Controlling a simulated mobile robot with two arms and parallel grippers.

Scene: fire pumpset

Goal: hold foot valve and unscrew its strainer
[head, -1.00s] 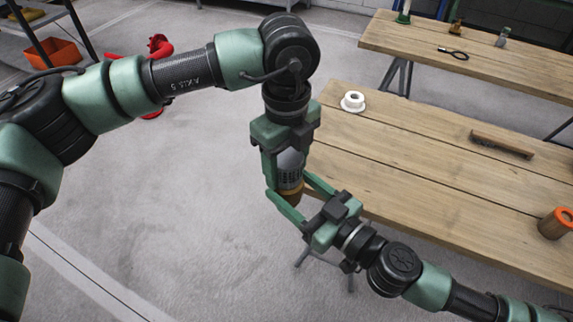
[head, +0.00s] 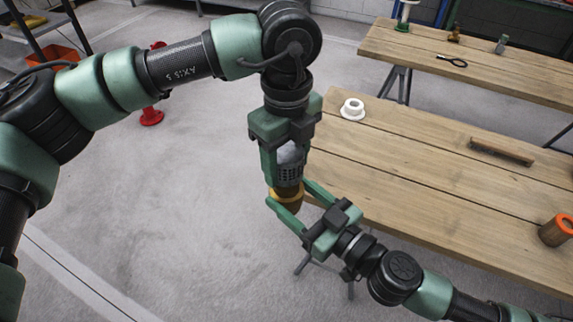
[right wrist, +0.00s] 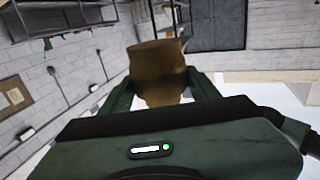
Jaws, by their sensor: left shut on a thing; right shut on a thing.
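The foot valve (head: 287,192) is a brass-brown body with a yellowish rim, held upright in the air off the table's left end. It also shows in the right wrist view (right wrist: 158,70), between the fingers. Its grey mesh strainer (head: 289,172) sits on top, in line with the body; whether a gap shows between them I cannot tell. My left gripper (head: 286,163) points down from above and is shut on the strainer. My right gripper (head: 289,194) reaches in from the lower right and is shut on the brass body. The fingers hide parts of both.
The near wooden table (head: 420,180) carries a white flanged ring (head: 352,109), a brown bar (head: 501,151) and an orange-rimmed cylinder (head: 556,228). A second table (head: 400,40) with small parts stands behind. A red part (head: 151,117) lies on the floor. The floor at lower left is clear.

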